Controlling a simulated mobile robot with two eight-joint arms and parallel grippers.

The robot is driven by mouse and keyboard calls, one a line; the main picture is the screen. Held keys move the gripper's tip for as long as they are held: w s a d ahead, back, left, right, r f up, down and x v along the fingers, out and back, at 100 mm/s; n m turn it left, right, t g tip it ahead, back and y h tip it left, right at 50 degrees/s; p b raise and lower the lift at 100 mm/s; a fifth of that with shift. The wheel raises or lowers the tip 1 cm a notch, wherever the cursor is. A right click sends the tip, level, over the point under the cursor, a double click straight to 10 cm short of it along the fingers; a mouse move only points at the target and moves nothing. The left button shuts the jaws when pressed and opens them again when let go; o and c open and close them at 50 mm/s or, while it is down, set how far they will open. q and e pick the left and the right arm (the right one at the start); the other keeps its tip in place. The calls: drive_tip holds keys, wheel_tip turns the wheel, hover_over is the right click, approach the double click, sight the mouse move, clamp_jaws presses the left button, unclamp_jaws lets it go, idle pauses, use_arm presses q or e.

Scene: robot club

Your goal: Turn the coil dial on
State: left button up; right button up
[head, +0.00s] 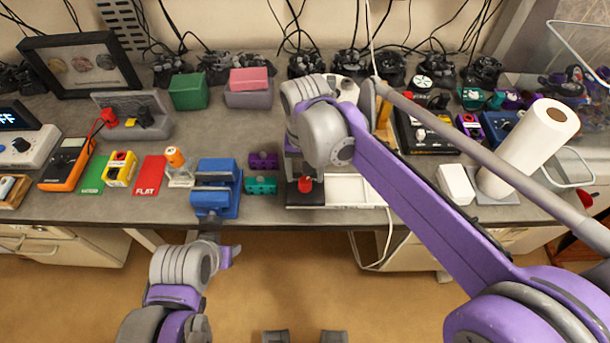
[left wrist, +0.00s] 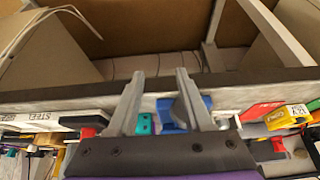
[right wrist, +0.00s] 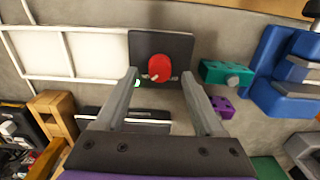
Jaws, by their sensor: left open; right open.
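A red dial (head: 305,184) with a pale pointer sits on a black base (head: 308,200) near the table's front edge. In the right wrist view the dial (right wrist: 159,67) lies between and just beyond the fingertips, with a small green light beside it. I take it as the coil dial. My right gripper (right wrist: 160,77) is open and empty above the base; in the head view its arm hides most of it. I cannot tell whether its fingers reach around the dial. My left gripper (head: 226,257) is open and empty in front of the table edge, below the blue vise (head: 216,188).
Teal (head: 260,186) and purple (head: 264,160) blocks lie left of the base. A white frame-like tray (head: 352,190) adjoins it on the right. A paper roll (head: 530,148) and white box (head: 456,184) stand farther right. A white instrument with a display (head: 22,146) is far left.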

sight(305, 180)
wheel_tip(305, 180, up, 9)
drive_tip(key=shift+f, duration=0.15)
idle(0.5)
drive_tip(key=s+d+f+t, duration=0.5)
drive_tip(key=s+d+f, duration=0.9)
drive_tip(key=d, duration=0.3)
drive_tip(key=shift+s+d+f, duration=0.2)
drive_tip(key=shift+s+d, duration=0.15)
drive_tip(key=shift+s, duration=0.4)
idle(0.7)
